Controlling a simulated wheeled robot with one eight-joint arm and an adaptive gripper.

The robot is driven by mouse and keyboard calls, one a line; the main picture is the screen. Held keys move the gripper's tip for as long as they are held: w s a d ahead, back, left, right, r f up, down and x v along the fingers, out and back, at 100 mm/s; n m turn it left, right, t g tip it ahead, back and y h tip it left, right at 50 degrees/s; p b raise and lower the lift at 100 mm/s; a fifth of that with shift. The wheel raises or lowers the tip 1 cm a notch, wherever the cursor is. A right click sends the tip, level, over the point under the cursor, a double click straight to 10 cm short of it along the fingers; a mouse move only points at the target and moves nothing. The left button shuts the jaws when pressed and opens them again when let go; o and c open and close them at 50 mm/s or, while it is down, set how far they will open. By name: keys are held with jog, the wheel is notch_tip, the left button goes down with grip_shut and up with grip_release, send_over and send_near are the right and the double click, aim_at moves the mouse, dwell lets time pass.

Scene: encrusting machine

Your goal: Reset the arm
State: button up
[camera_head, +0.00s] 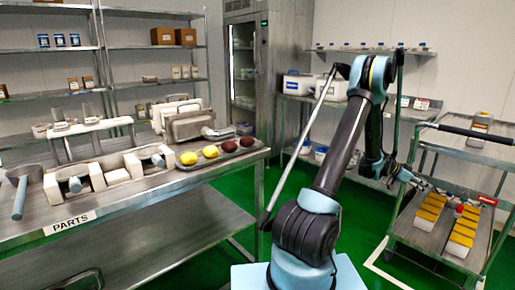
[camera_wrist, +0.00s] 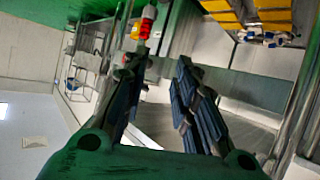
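My arm rises in the middle of the head view and bends down to the right. My gripper (camera_head: 420,183) is at the left side of the metal cart (camera_head: 433,243), partly hidden by my arm's end and small in that view. In the wrist view my gripper (camera_wrist: 160,68) shows two dark blue padded fingers standing apart, with nothing held between them. A small red and yellow item (camera_wrist: 144,27) shows beyond the left finger. I cannot tell how far it is from the fingertip.
The cart carries rows of yellow-topped white boxes (camera_head: 458,244) and a raised bar handle (camera_head: 465,132). On the left, a PARTS table (camera_head: 130,215) holds machine parts and a tray of yellow and dark red balls. Green floor (camera_head: 225,193) is open between them.

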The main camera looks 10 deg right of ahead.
jog(key=w+a+r+n+t+y, duration=0.1)
jog(key=w+a+r+n, duration=0.1)
jog(key=a+r, duration=0.35)
jog(key=w+a+r+n+t+y, duration=0.1)
jog(key=w+a+r, duration=0.1)
jog(key=a, duration=0.6)
jog(key=w+a+r+n+t, duration=0.1)
jog(key=w+a+r+n, duration=0.15)
jog(key=a, duration=0.35)
jog(key=s+a+r+n+t+y, duration=0.1)
jog(key=a+r+n+y, duration=0.1)
jog(key=a, duration=0.7)
jog(key=s+a+r+n+t+y, duration=0.1)
jog(key=s+a+r+n, duration=0.15)
jog(key=a, duration=0.65)
jog(key=s+a+f+n+y, duration=0.2)
jog(key=s+a+n, duration=0.1)
jog(key=s+a, duration=0.4)
jog(key=s+a+f+n+y, duration=0.2)
jog(key=s+a+n, duration=0.2)
jog(key=a, duration=1)
jog(key=s+a+f+n+t+y, duration=0.1)
jog(key=s+a+f+n+y, duration=0.2)
jog(key=s+a, duration=0.7)
jog(key=shift+a+n, duration=0.45)
jog(key=shift+n, duration=0.05)
